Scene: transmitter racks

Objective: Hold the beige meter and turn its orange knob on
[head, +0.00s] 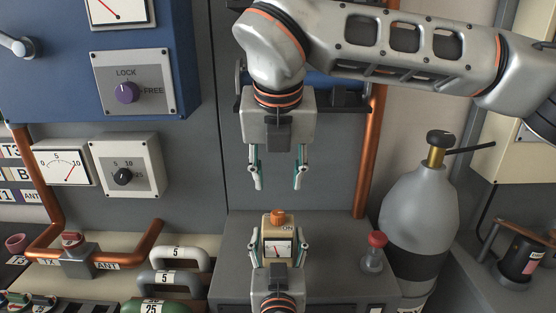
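The beige meter (279,233) is a small box with a white dial on its front, in the lower middle of the head view. Its orange knob (278,216) sits on top, beside an "ON" mark. My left gripper (279,246) comes up from below, with one finger on each side of the meter, and appears shut on it. My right gripper (277,184) points down above the knob. Its fingers are spread, with nothing between them and a clear gap to the knob. The meter's underside is hidden by my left gripper.
A grey cabinet (233,257) lies behind and beneath the meter. A red-topped plunger (375,253) stands on it to the right, and a grey gas bottle (421,208) stands further right. Looped handles (180,262) marked "5" lie to the left. A copper pipe (369,150) runs upright behind.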

